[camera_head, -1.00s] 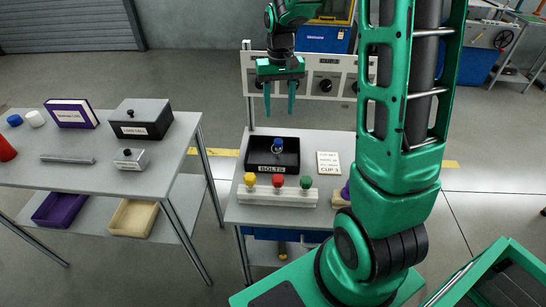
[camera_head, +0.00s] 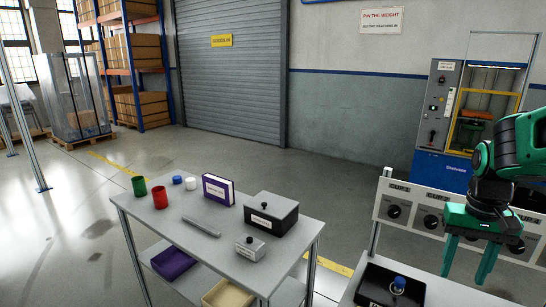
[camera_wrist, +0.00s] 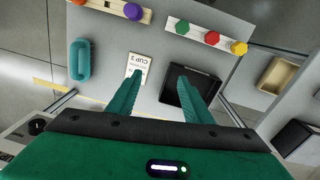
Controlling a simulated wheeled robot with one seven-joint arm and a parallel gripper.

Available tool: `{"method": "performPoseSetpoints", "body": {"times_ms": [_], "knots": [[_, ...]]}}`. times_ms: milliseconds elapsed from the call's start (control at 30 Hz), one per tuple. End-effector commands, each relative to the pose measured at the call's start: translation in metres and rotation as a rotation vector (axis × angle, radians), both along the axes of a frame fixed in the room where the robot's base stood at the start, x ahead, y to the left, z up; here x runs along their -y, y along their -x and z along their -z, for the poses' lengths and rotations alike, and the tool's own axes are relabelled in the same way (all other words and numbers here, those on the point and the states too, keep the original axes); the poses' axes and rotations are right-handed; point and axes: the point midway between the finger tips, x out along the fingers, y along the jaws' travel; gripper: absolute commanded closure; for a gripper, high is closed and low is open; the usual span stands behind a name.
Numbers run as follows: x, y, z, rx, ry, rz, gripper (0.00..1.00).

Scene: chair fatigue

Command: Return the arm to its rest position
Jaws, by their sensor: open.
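My gripper (camera_head: 468,262) is at the right of the head view, fingers pointing down, open and empty. In the wrist view its two green fingers (camera_wrist: 158,88) stand apart above the right-hand table (camera_wrist: 150,55). Below them are a white card marked CUP 3 (camera_wrist: 138,68) and a black tray (camera_wrist: 205,84), which also shows in the head view (camera_head: 375,288). A blue-topped bolt (camera_head: 398,284) stands in the tray in the head view. The fingers touch nothing that I can see.
A rack with several knobs (camera_wrist: 212,38) and a teal holder (camera_wrist: 80,60) lie on the same table. The left table (camera_head: 215,250) carries boxes, cups and a rod. A panel with dials (camera_head: 428,222) stands behind my gripper. Open floor lies beyond the left table.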

Motion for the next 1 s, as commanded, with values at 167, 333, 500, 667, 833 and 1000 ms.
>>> {"method": "performPoseSetpoints", "body": {"times_ms": [167, 333, 500, 667, 833, 1000], "knots": [[0.002, 0.057, -0.007, 0.005, -0.006, 0.041, 0.54], [0.000, 0.106, -0.005, 0.008, -0.022, 0.076, 0.54], [-0.005, 0.142, 0.000, 0.010, -0.040, 0.098, 0.54], [-0.010, 0.158, 0.004, 0.009, -0.051, 0.108, 0.54], [-0.010, 0.160, 0.004, 0.009, -0.052, 0.109, 0.54], [-0.010, 0.160, 0.004, 0.009, -0.052, 0.109, 0.54]]}}
